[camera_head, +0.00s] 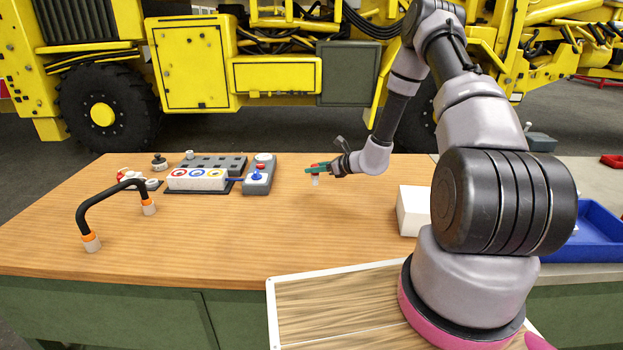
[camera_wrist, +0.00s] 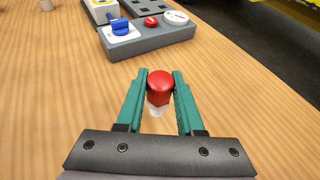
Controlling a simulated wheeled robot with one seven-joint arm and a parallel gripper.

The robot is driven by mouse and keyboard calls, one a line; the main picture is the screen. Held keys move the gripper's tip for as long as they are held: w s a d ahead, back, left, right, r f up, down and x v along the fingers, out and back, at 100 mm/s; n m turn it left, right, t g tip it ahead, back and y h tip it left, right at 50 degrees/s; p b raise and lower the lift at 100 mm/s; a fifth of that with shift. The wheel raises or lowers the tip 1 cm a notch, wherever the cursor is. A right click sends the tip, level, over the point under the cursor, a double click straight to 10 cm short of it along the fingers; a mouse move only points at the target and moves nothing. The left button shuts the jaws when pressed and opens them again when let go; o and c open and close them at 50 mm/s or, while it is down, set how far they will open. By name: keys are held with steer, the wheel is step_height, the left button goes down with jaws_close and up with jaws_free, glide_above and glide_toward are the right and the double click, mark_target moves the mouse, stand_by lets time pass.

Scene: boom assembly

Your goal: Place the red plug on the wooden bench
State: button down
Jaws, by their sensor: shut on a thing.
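The red plug (camera_wrist: 160,86) has a rounded red top and a pale lower part, and sits between the two green fingers of my gripper (camera_wrist: 159,97) in the wrist view. My gripper is shut on it. In the head view my gripper (camera_head: 318,169) is over the middle of the wooden bench (camera_head: 300,225), with the plug's pale lower part (camera_head: 315,180) hanging below the fingers, close to the bench top. I cannot tell whether the plug touches the wood. The plug looks roughly upright.
A grey control box (camera_head: 259,178) with a blue knob stands to the left, beside a panel with coloured rings (camera_head: 196,180). A black handle (camera_head: 104,203) is at the far left. A white box (camera_head: 413,211) and a blue tray (camera_head: 598,230) are right. Bare wood surrounds the gripper.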

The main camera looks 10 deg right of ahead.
mark_target(315, 177)
steer(key=shift+f, duration=1.7)
steer(key=shift+f, duration=0.15)
steer(key=c, duration=0.5)
jaws_free()
steer(key=shift+c, duration=0.2)
